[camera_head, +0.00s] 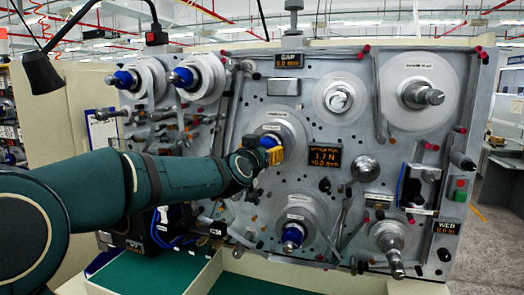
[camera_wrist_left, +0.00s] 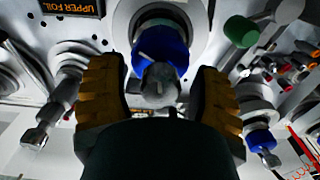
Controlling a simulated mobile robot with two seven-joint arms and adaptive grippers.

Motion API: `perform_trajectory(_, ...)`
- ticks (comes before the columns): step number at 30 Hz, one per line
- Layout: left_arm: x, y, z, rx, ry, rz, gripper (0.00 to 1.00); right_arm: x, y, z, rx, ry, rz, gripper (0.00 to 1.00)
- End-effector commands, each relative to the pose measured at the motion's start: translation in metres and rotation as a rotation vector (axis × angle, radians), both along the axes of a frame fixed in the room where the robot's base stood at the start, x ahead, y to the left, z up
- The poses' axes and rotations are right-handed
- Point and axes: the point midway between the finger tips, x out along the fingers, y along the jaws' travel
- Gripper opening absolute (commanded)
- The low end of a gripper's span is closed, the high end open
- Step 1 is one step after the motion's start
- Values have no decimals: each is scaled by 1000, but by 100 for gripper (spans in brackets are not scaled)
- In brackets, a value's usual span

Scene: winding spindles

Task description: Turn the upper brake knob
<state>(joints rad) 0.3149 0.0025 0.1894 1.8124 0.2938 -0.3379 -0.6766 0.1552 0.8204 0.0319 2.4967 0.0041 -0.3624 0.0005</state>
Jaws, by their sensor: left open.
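In the head view, the blue brake knob (camera_head: 269,141) sits at the hub of the middle spindle disc (camera_head: 288,124), partly hidden by my left gripper (camera_head: 272,155). My left arm reaches across from the left to it. In the left wrist view, the blue knob (camera_wrist_left: 162,46) with a grey metal end (camera_wrist_left: 158,84) lies between the two yellow-padded fingers of my left gripper (camera_wrist_left: 158,95). The fingers are open, with visible gaps on both sides of the grey end. My right gripper is not in view.
A display (camera_head: 325,157) reading 1.7 N is right of the middle spindle. Another blue-hubbed spindle (camera_head: 292,235) is below it, and two more are at upper left. Rods and rollers project from the panel nearby. A green surface (camera_head: 160,272) lies below my arm.

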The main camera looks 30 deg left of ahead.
Motion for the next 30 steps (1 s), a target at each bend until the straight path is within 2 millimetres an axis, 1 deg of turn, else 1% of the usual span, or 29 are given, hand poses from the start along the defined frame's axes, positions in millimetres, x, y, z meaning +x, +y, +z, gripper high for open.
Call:
perform_trajectory(4,0,0,0,0,0,0,63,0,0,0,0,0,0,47)
perform_trajectory(5,0,0,0,0,0,0,62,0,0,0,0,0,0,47)
perform_trajectory(6,0,0,0,0,0,0,48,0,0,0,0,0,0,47)
perform_trajectory(8,0,0,0,0,0,0,27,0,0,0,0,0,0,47)
perform_trajectory(9,0,0,0,0,0,0,13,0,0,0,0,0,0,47)
perform_trajectory(10,0,0,0,0,0,0,2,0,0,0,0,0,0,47)
perform_trajectory(11,0,0,0,0,0,0,0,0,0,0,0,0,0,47)
perform_trajectory(30,-1,0,1,-64,-20,1,0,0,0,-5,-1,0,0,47)
